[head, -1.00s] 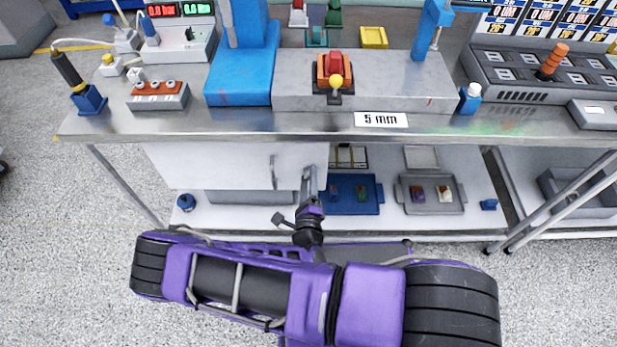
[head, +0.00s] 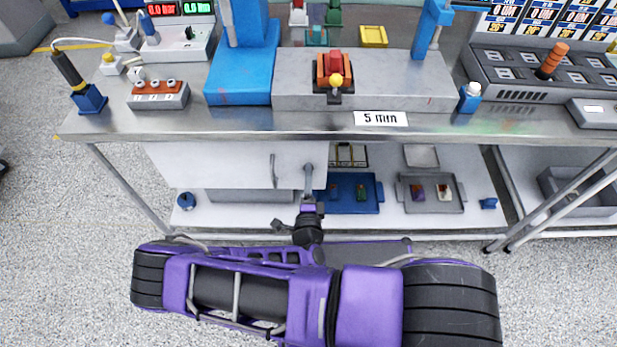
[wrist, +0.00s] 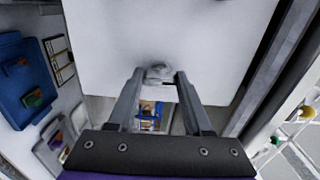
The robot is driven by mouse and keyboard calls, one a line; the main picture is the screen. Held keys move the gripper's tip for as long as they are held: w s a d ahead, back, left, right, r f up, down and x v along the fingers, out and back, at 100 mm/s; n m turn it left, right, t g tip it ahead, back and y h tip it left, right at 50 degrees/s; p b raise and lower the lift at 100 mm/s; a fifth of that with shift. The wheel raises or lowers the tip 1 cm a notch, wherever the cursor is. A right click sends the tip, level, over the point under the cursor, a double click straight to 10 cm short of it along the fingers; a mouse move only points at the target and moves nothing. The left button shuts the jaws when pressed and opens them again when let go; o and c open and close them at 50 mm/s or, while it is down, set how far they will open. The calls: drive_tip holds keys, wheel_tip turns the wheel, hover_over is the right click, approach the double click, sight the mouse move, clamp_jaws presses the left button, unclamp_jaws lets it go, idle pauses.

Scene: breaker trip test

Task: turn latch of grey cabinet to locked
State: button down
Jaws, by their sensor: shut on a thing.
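The grey cabinet (head: 225,165) hangs under the bench and looks pale grey to white. It has a vertical bar handle (head: 273,170) on its front. My gripper (head: 309,174) is at the right side of the cabinet front in the head view. In the wrist view, the fingers of my gripper (wrist: 160,76) point at the pale cabinet face (wrist: 170,35). The small rounded grey latch (wrist: 159,71) sits between the fingertips, and my gripper is shut on it. Its locked or unlocked marking cannot be made out.
On the shelf right of the cabinet are a blue tray (head: 345,205) and a grey tray (head: 408,203) with small parts. The bench edge (head: 300,121) runs above my gripper. A bench leg (head: 128,186) stands at the left. The floor in front is open.

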drive_tip(key=shift+c, duration=1.6)
unclamp_jaws()
drive_tip(key=s, duration=1.7)
drive_tip(key=shift+s+a, duration=0.2)
drive_tip(key=shift+a, duration=0.1)
